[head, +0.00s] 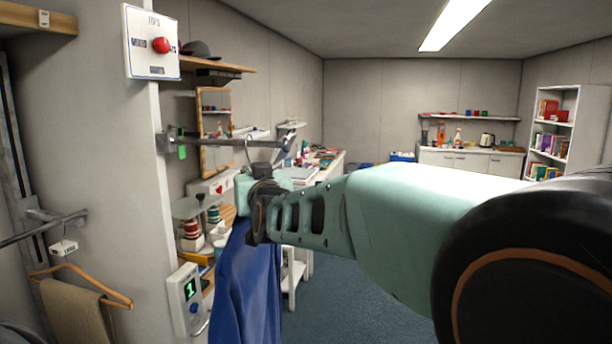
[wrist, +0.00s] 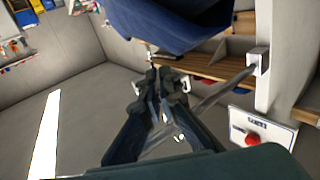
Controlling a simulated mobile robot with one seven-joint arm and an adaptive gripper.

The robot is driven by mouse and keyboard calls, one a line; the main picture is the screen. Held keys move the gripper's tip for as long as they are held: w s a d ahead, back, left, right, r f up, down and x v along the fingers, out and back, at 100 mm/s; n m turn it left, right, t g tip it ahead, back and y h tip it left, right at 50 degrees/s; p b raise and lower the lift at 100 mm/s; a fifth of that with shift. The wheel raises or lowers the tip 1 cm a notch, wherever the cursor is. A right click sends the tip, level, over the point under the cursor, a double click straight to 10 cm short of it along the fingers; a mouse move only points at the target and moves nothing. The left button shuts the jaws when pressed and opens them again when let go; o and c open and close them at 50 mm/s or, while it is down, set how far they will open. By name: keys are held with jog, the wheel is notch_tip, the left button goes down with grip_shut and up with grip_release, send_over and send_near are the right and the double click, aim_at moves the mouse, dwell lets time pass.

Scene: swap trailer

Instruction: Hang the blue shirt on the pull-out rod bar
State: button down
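The blue shirt (head: 246,285) hangs below my gripper (head: 262,200) in the head view. In the wrist view the shirt (wrist: 170,25) fills the top, just beyond the fingertips (wrist: 165,82). My gripper appears shut on the shirt's hanger at its neck; the fingers hide most of the hanger. A thin hook (head: 248,152) rises above the gripper and overlaps the pull-out rod bar (head: 225,142). I cannot tell whether it is over the bar or in front of it. In the wrist view the bar (wrist: 222,92) runs from its wall mount down behind the fingers.
A panel with a red button (head: 161,45) is above the bar's mount. A wooden hanger (head: 95,285) with a tan garment is at lower left, below another rod (head: 45,227). A keypad box (head: 186,300) is left of the shirt. Open blue floor (head: 340,300) lies right.

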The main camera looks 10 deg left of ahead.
jog(key=c, duration=2.6)
grip_release()
jog(key=shift+c, duration=0.2)
jog(key=o, duration=0.5)
jog(key=shift+o, duration=0.3)
jog(key=shift+f, duration=0.2)
jog(key=v, duration=0.8)
jog(key=shift+r, duration=0.3)
